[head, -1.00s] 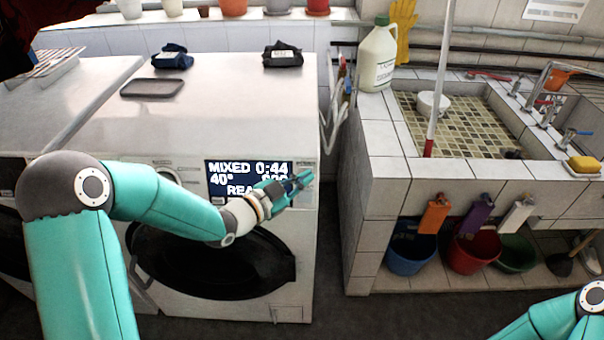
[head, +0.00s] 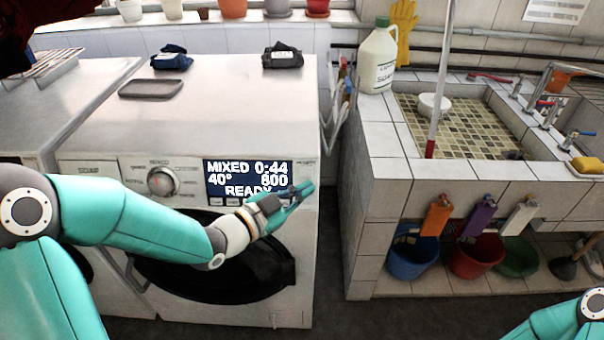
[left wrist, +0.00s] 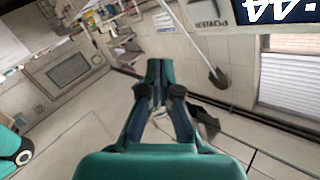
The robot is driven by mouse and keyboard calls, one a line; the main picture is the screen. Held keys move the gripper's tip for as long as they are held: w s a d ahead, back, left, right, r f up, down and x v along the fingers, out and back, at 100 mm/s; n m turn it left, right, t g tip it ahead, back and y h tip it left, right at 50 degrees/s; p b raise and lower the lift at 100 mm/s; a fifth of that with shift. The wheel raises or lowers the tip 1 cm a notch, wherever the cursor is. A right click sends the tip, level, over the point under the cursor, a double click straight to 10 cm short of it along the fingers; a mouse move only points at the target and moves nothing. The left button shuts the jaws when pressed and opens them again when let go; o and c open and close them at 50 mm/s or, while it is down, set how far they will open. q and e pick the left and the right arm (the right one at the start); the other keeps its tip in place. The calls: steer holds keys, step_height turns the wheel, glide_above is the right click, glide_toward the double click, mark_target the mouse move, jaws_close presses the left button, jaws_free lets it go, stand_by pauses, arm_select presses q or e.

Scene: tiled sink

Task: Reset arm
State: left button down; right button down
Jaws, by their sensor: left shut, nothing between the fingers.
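My left gripper (head: 303,190) is shut and empty in the head view. It is in front of the washing machine (head: 300,125), by the lower right of its lit display (head: 248,181). The display reads MIXED 0:44, 40°, 800, READY, partly covered by the gripper. A dial (head: 162,182) is left of the display, and the dark round door (head: 180,262) is below, partly behind my arm. In the left wrist view the gripper's teal fingers (left wrist: 158,80) are together with nothing between them. My right gripper is out of view; only part of my right arm shows at the lower right.
A tiled sink (head: 395,150) stands to the right, with a white jug (head: 378,62) on its ledge and buckets (head: 412,258) below. A dark tray (head: 151,88) and two dark bundles (head: 283,55) lie on the machine. Floor between machine and sink is clear.

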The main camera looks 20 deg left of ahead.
arm_select(q)
steer(key=s+d+f+n+g+y+p, duration=0.1)
steer(key=s+d+f+n+g, duration=0.2)
steer(key=f, duration=0.8)
steer(key=s+f+n+g+y+p, duration=0.15)
steer(key=s+f+g, duration=0.25)
steer(key=f, duration=0.8)
steer(key=s+f+n+g+y, duration=0.1)
steer(key=s+f+n+g, duration=0.2)
steer(key=s, duration=0.5)
steer(key=s+f+n+g, duration=0.4)
steer(key=s+f+n, duration=0.1)
steer(key=s+f, duration=0.2)
steer(key=shift+s+f+y, duration=0.2)
steer(key=shift+s+y, duration=0.15)
steer(key=shift+s, duration=0.45)
